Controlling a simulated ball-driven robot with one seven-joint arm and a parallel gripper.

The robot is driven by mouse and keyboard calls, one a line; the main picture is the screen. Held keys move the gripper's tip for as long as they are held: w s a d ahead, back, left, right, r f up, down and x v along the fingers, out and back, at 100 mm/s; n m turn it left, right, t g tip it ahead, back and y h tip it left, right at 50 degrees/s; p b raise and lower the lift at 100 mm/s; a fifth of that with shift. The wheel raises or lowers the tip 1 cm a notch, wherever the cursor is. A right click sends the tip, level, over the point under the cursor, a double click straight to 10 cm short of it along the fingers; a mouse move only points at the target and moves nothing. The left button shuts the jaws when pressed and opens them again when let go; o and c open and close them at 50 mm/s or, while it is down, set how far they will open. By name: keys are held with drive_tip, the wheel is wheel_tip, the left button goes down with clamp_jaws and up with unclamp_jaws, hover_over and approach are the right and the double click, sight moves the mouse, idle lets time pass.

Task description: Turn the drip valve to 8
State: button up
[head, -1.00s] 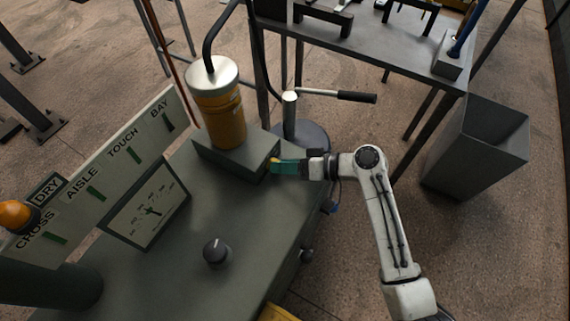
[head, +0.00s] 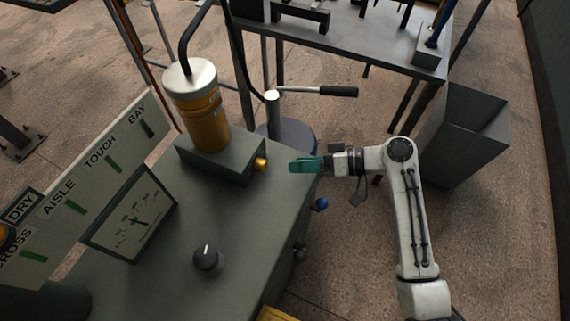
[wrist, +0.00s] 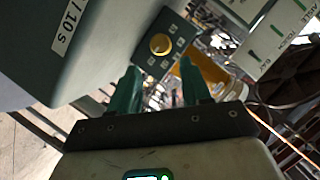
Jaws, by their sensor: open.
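The drip valve looks to be the small yellow knob (head: 261,164) on the side of the grey box (head: 222,160) under the yellow cylinder. In the wrist view the knob (wrist: 159,44) sits on a dark green face ringed by small number labels. The labels and the knob's setting are too small to read surely. My gripper (head: 293,166) has green fingers and is just right of the knob, apart from it. In the wrist view my gripper (wrist: 160,85) is open and empty, with the knob beyond the gap between its fingertips.
A yellow cylinder (head: 207,118) with a pipe stands on the box. A dial gauge (head: 132,218) and black knob (head: 208,258) are on the bench. A black-handled lever (head: 337,91) is behind; a grey bin (head: 462,137) is right.

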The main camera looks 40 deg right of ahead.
drive_tip(key=shift+v, duration=1.25)
